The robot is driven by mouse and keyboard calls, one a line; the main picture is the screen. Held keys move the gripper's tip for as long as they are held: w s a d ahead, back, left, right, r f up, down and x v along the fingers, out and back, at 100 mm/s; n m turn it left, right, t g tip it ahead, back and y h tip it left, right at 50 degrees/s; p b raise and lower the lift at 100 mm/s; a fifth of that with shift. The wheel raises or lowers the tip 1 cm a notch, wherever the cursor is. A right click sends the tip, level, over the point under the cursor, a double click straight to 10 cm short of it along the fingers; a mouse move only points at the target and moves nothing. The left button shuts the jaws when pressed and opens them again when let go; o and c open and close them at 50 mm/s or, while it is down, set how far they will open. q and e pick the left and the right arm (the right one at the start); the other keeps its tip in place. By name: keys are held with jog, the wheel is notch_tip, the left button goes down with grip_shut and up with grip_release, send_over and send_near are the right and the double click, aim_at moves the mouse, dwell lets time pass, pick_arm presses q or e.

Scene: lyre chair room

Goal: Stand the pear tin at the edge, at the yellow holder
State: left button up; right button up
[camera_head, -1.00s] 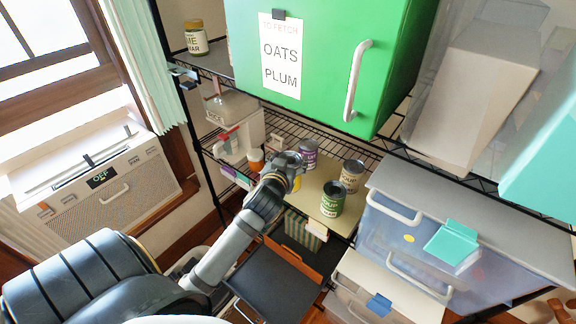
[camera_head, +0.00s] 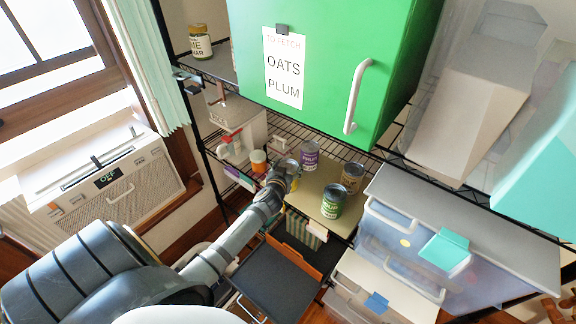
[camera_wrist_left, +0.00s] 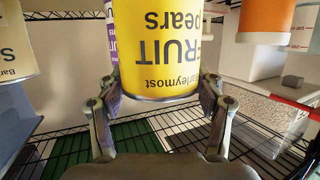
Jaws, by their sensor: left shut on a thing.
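The yellow pear tin (camera_wrist_left: 165,45) fills the upper middle of the left wrist view, its label upside down in that picture. My left gripper (camera_wrist_left: 160,105) has a finger on each side of it near the rim and is shut on it. In the head view my left gripper (camera_head: 286,172) is at the left end of the beige shelf board (camera_head: 318,204) and hides most of the tin (camera_head: 294,184). I cannot make out the yellow holder apart from the tin. My right gripper is not in view.
A purple tin (camera_head: 310,154), a brown-labelled tin (camera_head: 352,178) and a green soup tin (camera_head: 333,201) stand to the right on the board. An orange-capped jar (camera_head: 258,161) stands left of the gripper. A wire shelf and green cabinet (camera_head: 320,65) are above.

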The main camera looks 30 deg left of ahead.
pick_arm(q)
jog(key=shift+r, duration=0.1)
jog(key=o, duration=1.8)
jog(key=shift+s+d, duration=0.1)
jog(key=shift+s, duration=0.3)
jog(key=b+v, duration=0.2)
jog(key=v, duration=0.9)
jog(key=shift+b, duration=0.3)
jog(key=shift+s, duration=0.1)
